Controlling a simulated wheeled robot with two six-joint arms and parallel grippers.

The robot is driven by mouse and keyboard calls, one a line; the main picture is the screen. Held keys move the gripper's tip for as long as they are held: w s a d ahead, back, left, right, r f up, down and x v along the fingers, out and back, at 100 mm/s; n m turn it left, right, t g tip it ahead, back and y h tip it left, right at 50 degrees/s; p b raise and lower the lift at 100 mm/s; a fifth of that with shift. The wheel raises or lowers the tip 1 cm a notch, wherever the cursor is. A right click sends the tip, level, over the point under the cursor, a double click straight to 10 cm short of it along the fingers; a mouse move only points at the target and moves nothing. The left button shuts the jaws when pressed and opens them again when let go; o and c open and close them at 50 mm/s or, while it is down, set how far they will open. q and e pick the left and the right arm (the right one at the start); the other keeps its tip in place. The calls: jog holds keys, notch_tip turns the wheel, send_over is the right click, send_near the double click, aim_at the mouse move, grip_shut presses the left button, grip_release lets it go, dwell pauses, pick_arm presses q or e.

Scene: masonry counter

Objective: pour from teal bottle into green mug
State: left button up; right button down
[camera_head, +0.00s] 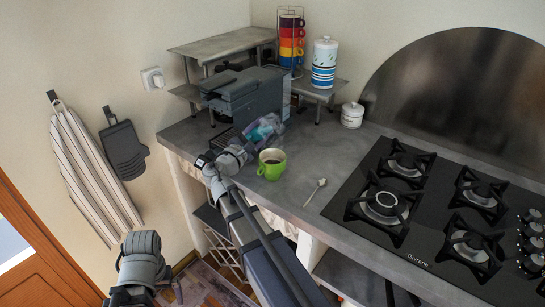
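The green mug (271,164) stands upright on the grey counter, with dark contents showing inside. A shiny teal and violet object (264,129) sits tilted just behind it, in front of the coffee machine; it may be the teal bottle, but its shape is unclear. My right gripper (238,153) is left of the mug, close to the teal object. Its fingers are too small and covered to tell whether they are open or hold it. My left arm shows at the bottom left, off the counter; its gripper fingers do not show.
A dark coffee machine (247,99) stands behind. A spoon (315,192) lies right of the mug, before the black gas hob (431,209). A small white jar (352,115) and a blue-white canister (324,64) on a shelf stand behind. Some counter around the spoon is clear.

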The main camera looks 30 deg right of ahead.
jog(key=shift+w+f+m, duration=0.1)
jog(key=shift+m, duration=0.2)
dwell(0.6)
jog(key=shift+w+a+r+m, duration=0.15)
jog(key=shift+r+m, duration=0.4)
jog(key=shift+m, duration=0.45)
dwell(1.5)
jog(key=shift+f+m+g+h+b, duration=0.2)
jog(key=shift+f+m+g, duration=0.1)
jog(key=shift+m, duration=0.6)
jog(key=shift+f+m+g+h+b, duration=0.2)
jog(key=shift+m+g, duration=0.1)
jog(key=shift+m, duration=0.6)
dwell(2.8)
